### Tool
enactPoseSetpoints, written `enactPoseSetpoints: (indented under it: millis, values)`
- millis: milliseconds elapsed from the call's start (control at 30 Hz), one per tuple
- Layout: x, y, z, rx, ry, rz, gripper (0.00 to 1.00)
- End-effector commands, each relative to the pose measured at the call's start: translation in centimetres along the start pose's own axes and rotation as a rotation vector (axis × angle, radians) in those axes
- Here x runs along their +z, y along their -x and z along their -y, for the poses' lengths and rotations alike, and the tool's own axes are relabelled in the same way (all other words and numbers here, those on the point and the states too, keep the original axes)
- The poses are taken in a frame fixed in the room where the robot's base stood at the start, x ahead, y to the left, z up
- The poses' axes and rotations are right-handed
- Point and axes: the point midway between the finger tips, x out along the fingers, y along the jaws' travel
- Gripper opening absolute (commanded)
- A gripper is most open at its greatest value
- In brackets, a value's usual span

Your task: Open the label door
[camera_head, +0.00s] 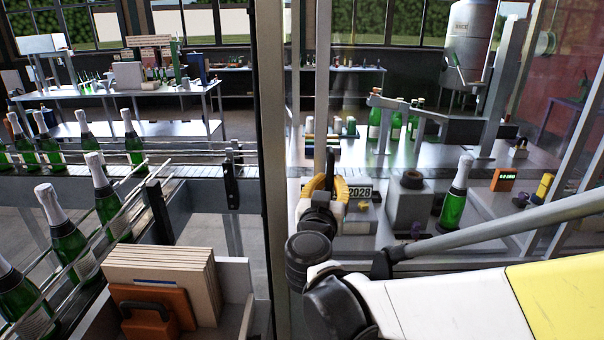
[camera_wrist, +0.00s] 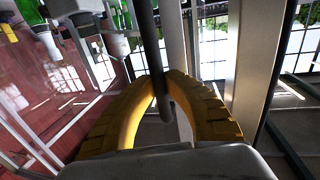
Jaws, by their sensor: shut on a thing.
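The label door appears as a clear panel with a pale metal upright frame (camera_head: 322,75), right of a thick grey post. Its dark vertical bar handle (camera_head: 329,162) stands in front of the frame. My gripper (camera_head: 330,183) has yellow ribbed fingers and is at the handle. In the wrist view my gripper (camera_wrist: 168,78) is closed around the dark bar handle (camera_wrist: 148,35), which passes between the fingers. A pale upright (camera_wrist: 182,70) stands beside the handle there. How far the door stands open, if at all, I cannot tell.
The thick grey post (camera_head: 275,120) stands left of the door. A conveyor with green bottles (camera_head: 65,235) and a box of boards (camera_head: 160,275) lie at left. Behind the clear panel are a grey block (camera_head: 410,205), a green bottle (camera_head: 455,195) and a "2028" plate (camera_head: 360,191).

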Motion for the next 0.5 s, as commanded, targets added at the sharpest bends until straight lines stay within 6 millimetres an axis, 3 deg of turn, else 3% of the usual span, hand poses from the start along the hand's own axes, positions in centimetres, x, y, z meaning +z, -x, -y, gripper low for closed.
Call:
enactPoseSetpoints:
  millis: [33, 500]
  values:
    - [0.0, -0.3, -2.2, 0.013, -0.002, 0.001, 0.0]
    - [0.1, -3.5, -18.8, 0.014, -0.002, 0.001, 0.0]
